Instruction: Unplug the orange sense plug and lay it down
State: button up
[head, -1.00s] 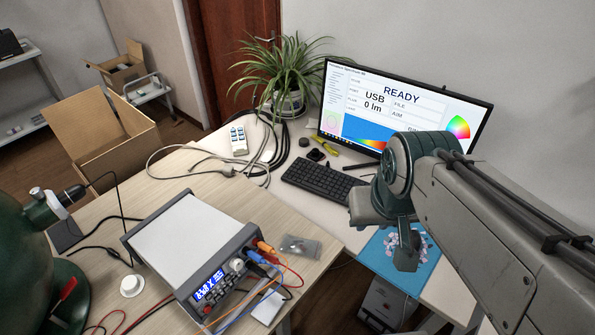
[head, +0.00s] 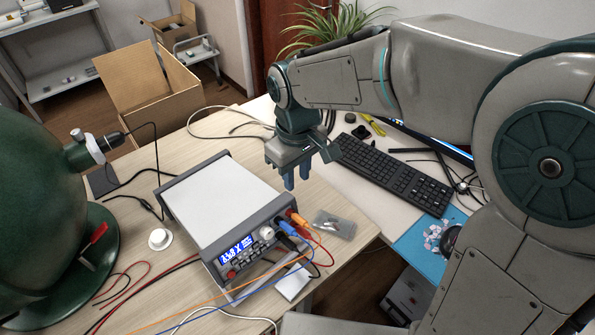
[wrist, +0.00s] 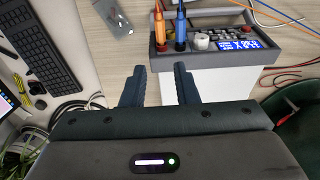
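The orange sense plug (head: 297,217) is seated at the right end of the front panel of the grey bench power supply (head: 220,195). A blue plug (head: 287,229) sits beside it and a black one is close by. In the wrist view the orange plug (wrist: 159,28) stands left of the blue plug (wrist: 180,27). My gripper (head: 296,180) is open and empty, above the table behind the plugs and beside the supply.
A small bag of parts (head: 334,225) lies right of the plugs. Loose leads run across the table front. A large green sphere (head: 45,190) stands at the left. A keyboard (head: 390,175) and blue mat (head: 425,240) are on the white desk. Bare wood lies behind the supply.

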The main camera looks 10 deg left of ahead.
aim_at(296, 216)
notch_tip(296, 216, down, 14)
jog(key=shift+a+r, duration=0.1)
dwell(0.5)
grip_shut()
